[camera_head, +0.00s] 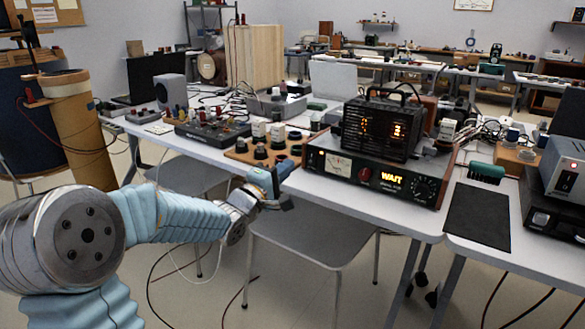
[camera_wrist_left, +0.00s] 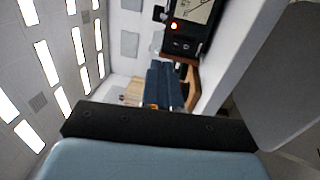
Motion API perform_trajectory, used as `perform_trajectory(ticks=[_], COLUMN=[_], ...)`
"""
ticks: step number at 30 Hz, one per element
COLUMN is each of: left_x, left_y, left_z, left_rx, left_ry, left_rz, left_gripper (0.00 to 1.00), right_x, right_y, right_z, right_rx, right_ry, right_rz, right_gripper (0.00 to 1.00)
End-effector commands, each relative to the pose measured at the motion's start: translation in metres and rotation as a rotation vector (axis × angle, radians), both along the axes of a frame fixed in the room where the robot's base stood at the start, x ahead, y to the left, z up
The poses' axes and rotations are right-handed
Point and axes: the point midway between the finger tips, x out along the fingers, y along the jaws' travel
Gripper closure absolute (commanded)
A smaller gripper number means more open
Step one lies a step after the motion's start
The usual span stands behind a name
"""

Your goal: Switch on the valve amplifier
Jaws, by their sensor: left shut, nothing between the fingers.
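The valve amplifier (camera_head: 318,161) stands on the white table right of centre.
A wooden board with valves and knobs (camera_head: 262,158) lies left of the amplifier, close behind my gripper. A dark mixer-like box (camera_head: 205,133) is further left. A black mat (camera_head: 478,216) and grey instrument (camera_head: 565,168) are right. A chair (camera_head: 310,242) stands under the table's front edge.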

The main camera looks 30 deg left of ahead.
Motion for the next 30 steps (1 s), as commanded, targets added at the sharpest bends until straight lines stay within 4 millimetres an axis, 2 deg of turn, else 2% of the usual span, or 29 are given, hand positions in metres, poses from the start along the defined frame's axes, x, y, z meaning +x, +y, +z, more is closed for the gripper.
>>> perform_trajectory(ticks=[3, 9, 27, 30], left_x=[-0.021, -0.042, -0.045, -0.041], left_y=[0.002, 0.004, 0.004, 0.001], left_z=[0.003, 0.006, 0.006, -0.003], left_rx=[0.001, 0.000, 0.000, 0.010], left_ry=[-0.002, 0.000, 0.000, 0.019], left_rz=[0.002, 0.001, 0.000, 0.000], left_gripper=[1.00, 1.00, 1.00, 1.00], right_x=[0.000, 0.001, 0.001, 0.001], right_y=[-0.001, -0.001, -0.001, -0.001], right_z=[-0.003, -0.004, -0.004, -0.004], right_rx=[-0.001, -0.002, -0.002, -0.002], right_ry=[0.000, -0.001, -0.001, -0.001], right_rz=[-0.001, -0.003, -0.003, -0.003], right_gripper=[0.57, 0.57, 0.57, 0.57])
